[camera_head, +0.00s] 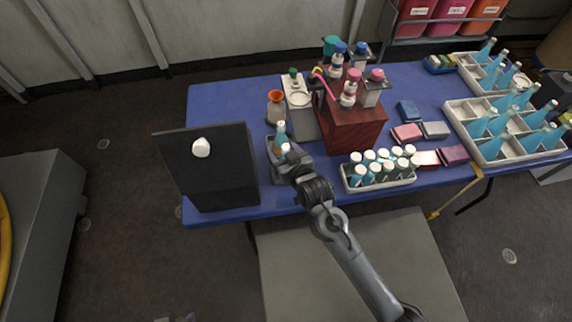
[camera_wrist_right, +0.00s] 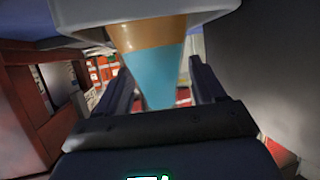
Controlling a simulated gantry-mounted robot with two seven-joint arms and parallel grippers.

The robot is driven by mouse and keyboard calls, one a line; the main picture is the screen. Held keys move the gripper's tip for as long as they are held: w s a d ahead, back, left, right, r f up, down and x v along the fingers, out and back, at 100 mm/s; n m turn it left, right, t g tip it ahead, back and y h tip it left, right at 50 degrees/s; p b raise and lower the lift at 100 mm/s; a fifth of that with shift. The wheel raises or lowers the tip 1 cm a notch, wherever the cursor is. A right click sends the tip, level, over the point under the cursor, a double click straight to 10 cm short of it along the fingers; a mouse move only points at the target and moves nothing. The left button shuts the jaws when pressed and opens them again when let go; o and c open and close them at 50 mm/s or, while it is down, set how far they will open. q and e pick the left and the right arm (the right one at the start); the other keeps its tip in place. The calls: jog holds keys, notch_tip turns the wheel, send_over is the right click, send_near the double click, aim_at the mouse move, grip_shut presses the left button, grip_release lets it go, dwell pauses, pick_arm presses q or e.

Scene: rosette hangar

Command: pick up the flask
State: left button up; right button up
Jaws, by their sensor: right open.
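The flask (camera_head: 281,131) stands near the front edge of the blue table, just right of the black panel. Its lower part is hidden behind my right gripper in the head view. In the right wrist view the flask (camera_wrist_right: 155,70) shows a blue body with an orange-brown band, between the two fingers. My right gripper (camera_wrist_right: 158,85) is open, with a finger on either side of the flask. I cannot tell whether the fingers touch it. My left gripper is not clearly in view.
A black panel (camera_head: 215,175) stands close on the left. A dark red box (camera_head: 352,130) with bottles is behind on the right. A white rack of small bottles (camera_head: 380,181) is at the front right. White crates (camera_head: 480,150) of blue flasks stand at far right.

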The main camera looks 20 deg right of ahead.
jog(key=shift+c, duration=0.5)
jog(key=c, duration=0.9)
jog(key=shift+r, duration=0.1)
jog(key=shift+c, duration=1)
notch_tip(320, 180, up, 11)
jog(key=p, duration=0.4)
jog(key=shift+p, duration=0.35)
notch_tip(320, 180, up, 5)
jog(key=p, duration=0.6)
notch_tip(320, 180, up, 4)
jog(key=p, duration=0.5)
